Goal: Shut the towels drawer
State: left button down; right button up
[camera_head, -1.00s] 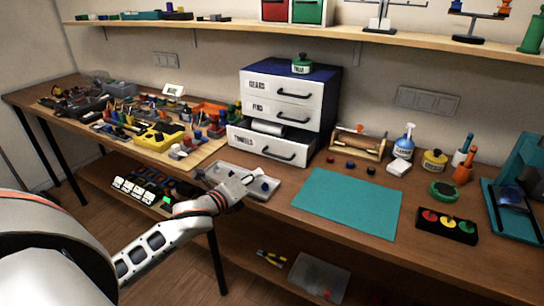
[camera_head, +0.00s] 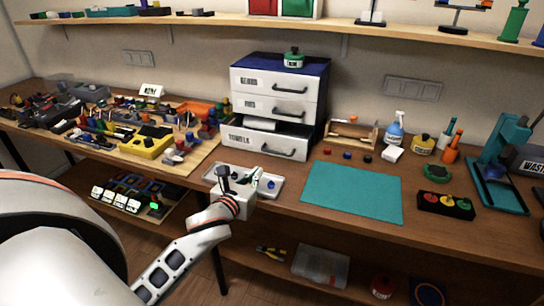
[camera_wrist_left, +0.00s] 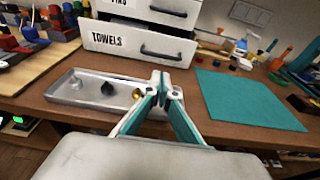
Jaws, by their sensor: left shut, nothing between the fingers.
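The towels drawer (camera_head: 264,145) is the lowest of the white-fronted cabinet (camera_head: 279,90) and stands pulled out, its front ahead of the drawers above. A white item shows inside it. Its dark handle (camera_head: 278,153) faces me; the drawer front also shows at the top of the left wrist view (camera_wrist_left: 135,45). My left gripper (camera_wrist_left: 164,82) is shut and empty. It is over the grey tray, in front of and below the drawer front, apart from it. In the head view the gripper (camera_head: 255,176) shows at the tray. My right gripper is not in view.
The grey tray (camera_head: 212,179) with small parts lies in front of the drawer. A teal mat (camera_head: 352,192) lies to the right. A wooden board (camera_head: 190,163) crowded with parts is at the left. A shelf (camera_head: 340,34) runs above the cabinet.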

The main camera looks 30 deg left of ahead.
aim_at(275, 153)
pick_arm(q)
jog(key=b+x, duration=0.1)
jog(key=x, duration=1.2)
jog(key=shift+w+f, duration=0.2)
jog(key=shift+w, duration=0.15)
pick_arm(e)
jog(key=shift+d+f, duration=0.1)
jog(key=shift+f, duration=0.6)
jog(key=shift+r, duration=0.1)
